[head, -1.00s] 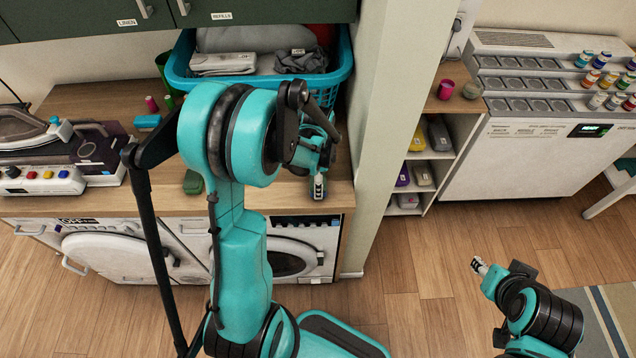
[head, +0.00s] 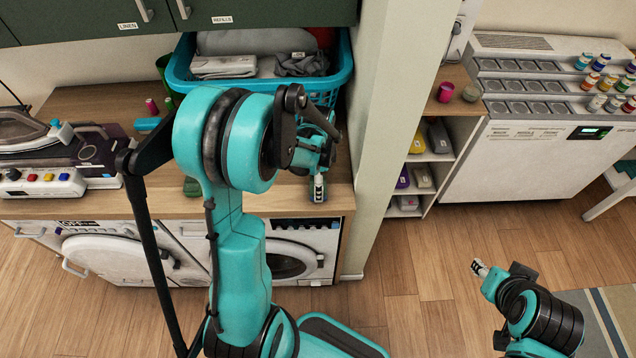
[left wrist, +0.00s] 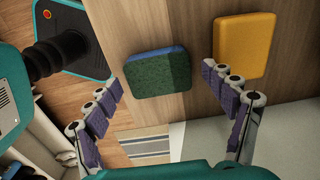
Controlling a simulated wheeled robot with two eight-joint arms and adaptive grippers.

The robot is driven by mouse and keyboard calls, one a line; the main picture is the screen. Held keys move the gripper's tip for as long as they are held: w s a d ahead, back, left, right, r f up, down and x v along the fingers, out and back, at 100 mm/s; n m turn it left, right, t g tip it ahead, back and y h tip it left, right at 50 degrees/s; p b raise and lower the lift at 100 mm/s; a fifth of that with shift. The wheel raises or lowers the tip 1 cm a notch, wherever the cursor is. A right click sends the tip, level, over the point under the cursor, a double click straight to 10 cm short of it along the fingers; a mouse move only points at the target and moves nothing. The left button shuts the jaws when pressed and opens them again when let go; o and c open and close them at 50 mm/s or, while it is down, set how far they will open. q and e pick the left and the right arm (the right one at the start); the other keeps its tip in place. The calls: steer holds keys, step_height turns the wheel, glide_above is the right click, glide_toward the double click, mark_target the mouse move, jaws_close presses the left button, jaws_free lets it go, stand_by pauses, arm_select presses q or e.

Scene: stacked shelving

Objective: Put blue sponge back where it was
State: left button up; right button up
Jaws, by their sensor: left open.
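In the left wrist view, a blue sponge with a dark green scouring face (left wrist: 158,74) lies on a light wooden surface near its edge. A yellow sponge (left wrist: 246,42) lies to its right. My left gripper (left wrist: 168,92) is open and empty, its purple-padded fingers spread either side of the blue sponge in the picture; contact is not visible. In the head view, my left gripper (head: 318,187) is over the counter's right end, and my arm hides part of the counter. My right gripper (head: 480,268) is over the floor, too small to judge.
A teal basket (head: 343,75) with folded cloths stands at the back of the counter (head: 110,203). An iron (head: 25,126) is at the left. A small shelf (head: 438,155) holds coloured sponge-like blocks beyond the wall post (head: 390,110).

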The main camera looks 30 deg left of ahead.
arm_select(q)
step_height(320, 180, up, 11)
steer(key=p, duration=0.2)
steer(key=s+d+r+n+t, duration=0.7)
steer(key=s+d+n, duration=0.3)
steer(key=s+n, duration=0.1)
steer(key=shift+d+r+n, duration=0.2)
steer(key=shift+d+n, duration=0.1)
steer(key=shift+d, duration=0.05)
step_height(320, 180, down, 9)
steer(key=b, duration=0.9)
steer(key=shift+f, duration=0.2)
steer(key=shift+s, duration=0.1)
